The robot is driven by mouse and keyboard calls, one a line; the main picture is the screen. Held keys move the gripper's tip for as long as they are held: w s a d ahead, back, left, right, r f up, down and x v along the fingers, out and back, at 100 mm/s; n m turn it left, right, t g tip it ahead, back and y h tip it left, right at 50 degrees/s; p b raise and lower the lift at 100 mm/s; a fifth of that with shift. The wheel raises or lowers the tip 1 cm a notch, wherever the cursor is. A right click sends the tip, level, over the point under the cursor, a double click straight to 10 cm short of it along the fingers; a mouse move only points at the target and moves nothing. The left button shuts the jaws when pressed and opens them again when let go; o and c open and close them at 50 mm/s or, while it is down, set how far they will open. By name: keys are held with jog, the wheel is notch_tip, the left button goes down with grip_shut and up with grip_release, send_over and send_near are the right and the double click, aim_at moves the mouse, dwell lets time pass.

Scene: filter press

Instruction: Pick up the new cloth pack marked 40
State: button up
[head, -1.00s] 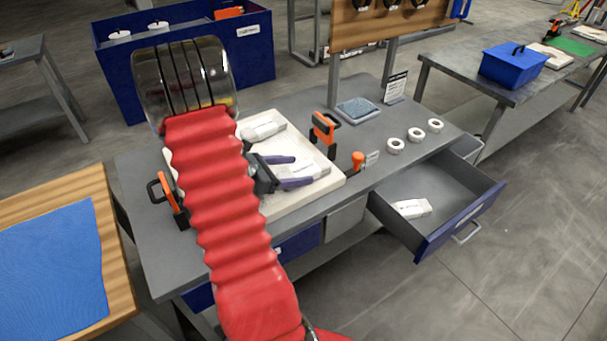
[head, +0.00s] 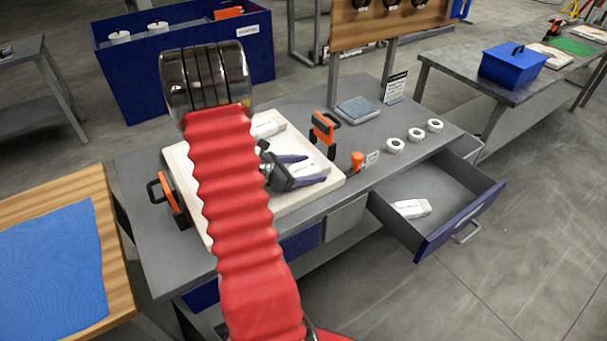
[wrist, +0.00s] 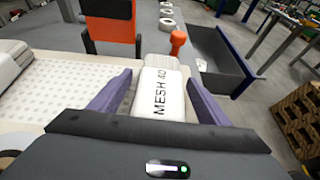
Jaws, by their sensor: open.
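The white cloth pack, printed "MESH 40" (wrist: 162,92), lies on the pale filter plate (head: 222,222) on the bench. In the head view the pack (head: 307,169) shows partly between my fingers. My gripper (wrist: 160,75) is open, with one purple finger on each side of the pack; whether either finger touches it I cannot tell. In the head view my gripper (head: 315,168) is low over the right part of the plate. The pack's near end is hidden behind the gripper body in the wrist view.
A second white pack (head: 268,126) lies farther back on the plate. Orange-and-black clamps (head: 323,128) (head: 168,198) stand at the plate's edges, and an orange knob (head: 357,160) is near its right corner. An open drawer (head: 462,219) holds another white pack (head: 411,208).

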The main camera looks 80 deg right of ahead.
aim_at(308, 167)
jog(key=shift+c, duration=0.3)
jog(key=c, duration=1.1)
jog(key=shift+r, duration=5)
